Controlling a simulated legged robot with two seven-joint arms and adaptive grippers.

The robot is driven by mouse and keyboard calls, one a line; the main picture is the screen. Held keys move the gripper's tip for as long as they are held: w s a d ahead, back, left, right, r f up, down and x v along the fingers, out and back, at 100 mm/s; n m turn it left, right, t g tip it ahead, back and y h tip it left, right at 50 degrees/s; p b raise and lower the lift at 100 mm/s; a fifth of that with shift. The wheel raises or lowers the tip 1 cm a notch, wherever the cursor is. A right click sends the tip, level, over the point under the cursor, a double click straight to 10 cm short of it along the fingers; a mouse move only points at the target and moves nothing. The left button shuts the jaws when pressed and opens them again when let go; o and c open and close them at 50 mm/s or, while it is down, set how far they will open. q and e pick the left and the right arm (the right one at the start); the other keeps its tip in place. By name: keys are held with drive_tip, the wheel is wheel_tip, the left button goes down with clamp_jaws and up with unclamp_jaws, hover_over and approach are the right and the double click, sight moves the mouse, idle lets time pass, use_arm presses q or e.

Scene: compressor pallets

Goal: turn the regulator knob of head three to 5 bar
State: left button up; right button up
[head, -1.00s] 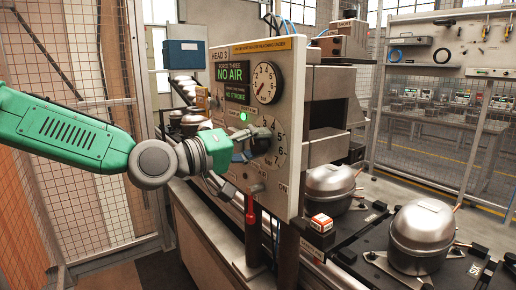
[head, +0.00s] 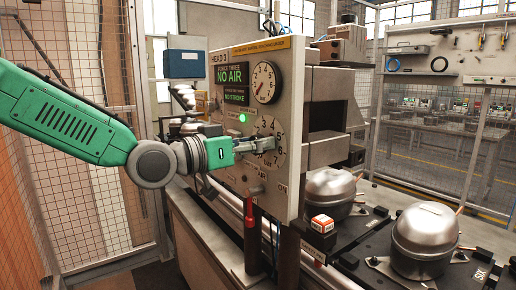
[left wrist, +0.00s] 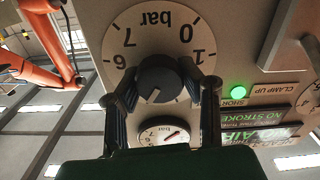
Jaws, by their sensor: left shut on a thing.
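The black regulator knob (left wrist: 156,84) sits at the centre of a white bar dial (left wrist: 150,33), upside down in the left wrist view. Its pale pointer mark points to the lower left there; the scale number beyond is hidden by a finger. In the head view, the dial (head: 279,129) is on the grey HEAD 3 panel (head: 285,195). My left gripper (head: 268,144) is shut on the knob, its two fingers on either side of it (left wrist: 160,92). A pressure gauge (head: 264,82) is above the dial. My right gripper is not in view.
The panel shows a NO AIR display (head: 234,76) and a lit green lamp (head: 242,118). A red-handled lever (head: 249,208) hangs below. Silver compressors (head: 424,238) stand on dark pallets at right. A mesh fence (head: 50,200) is at left.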

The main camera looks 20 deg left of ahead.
use_arm(q)
drive_tip(key=m+b, duration=0.1)
drive_tip(key=m, duration=0.1)
drive_tip(key=f+m, duration=0.1)
drive_tip(key=m, duration=0.2)
drive_tip(key=shift+s+b, duration=0.1)
drive_tip(key=shift+b, duration=0.3)
drive_tip(key=shift+m, duration=0.4)
drive_tip(key=o, duration=1.2)
drive_tip(key=shift+r, duration=0.15)
drive_tip(key=shift+r, duration=0.1)
